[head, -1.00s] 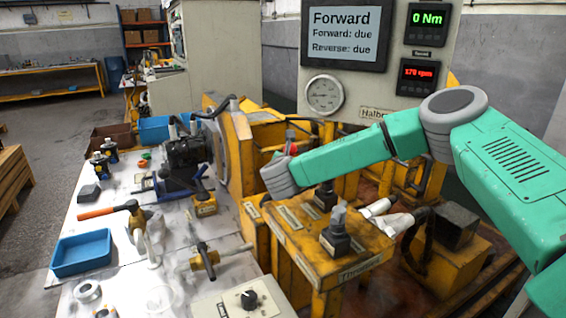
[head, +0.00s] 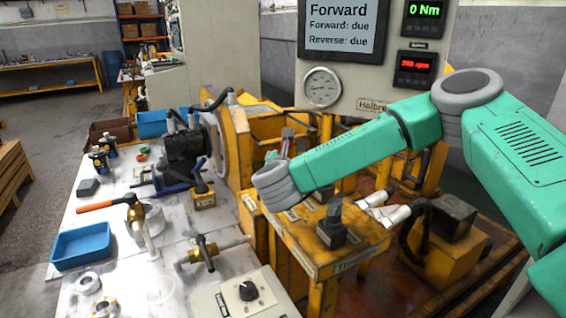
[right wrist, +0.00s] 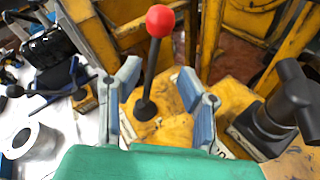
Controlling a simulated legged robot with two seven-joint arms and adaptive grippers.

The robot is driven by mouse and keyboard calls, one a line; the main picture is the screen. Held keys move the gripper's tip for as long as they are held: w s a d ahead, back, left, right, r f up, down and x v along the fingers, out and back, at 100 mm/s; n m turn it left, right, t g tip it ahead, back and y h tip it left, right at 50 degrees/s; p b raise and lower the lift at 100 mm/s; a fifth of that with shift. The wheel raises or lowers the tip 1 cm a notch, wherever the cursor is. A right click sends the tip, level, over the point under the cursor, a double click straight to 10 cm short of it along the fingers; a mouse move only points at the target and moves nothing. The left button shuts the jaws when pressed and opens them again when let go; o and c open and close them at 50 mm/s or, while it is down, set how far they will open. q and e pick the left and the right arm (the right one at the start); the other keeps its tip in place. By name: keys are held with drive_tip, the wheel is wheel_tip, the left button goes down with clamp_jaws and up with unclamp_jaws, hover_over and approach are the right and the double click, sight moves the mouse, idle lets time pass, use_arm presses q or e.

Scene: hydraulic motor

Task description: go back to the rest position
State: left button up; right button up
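My right arm comes in from the right in the head view, its grey wrist (head: 275,185) over the yellow test bench. In the right wrist view my right gripper (right wrist: 158,70) is open, its two blue-grey fingers apart. A black lever with a red ball knob (right wrist: 160,20) stands in the gap between them as seen there. Neither finger visibly touches it. In the head view the wrist hides most of this area. A second black handle (right wrist: 285,100) stands to the right; it also shows in the head view (head: 332,225). My left arm and gripper are not in view.
A panel screen (head: 340,28) reads "Forward", both directions due; a display (head: 425,18) reads 0 Nm. A control box with a knob (head: 248,291) is at the front.

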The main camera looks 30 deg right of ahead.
drive_tip(key=shift+v, duration=1)
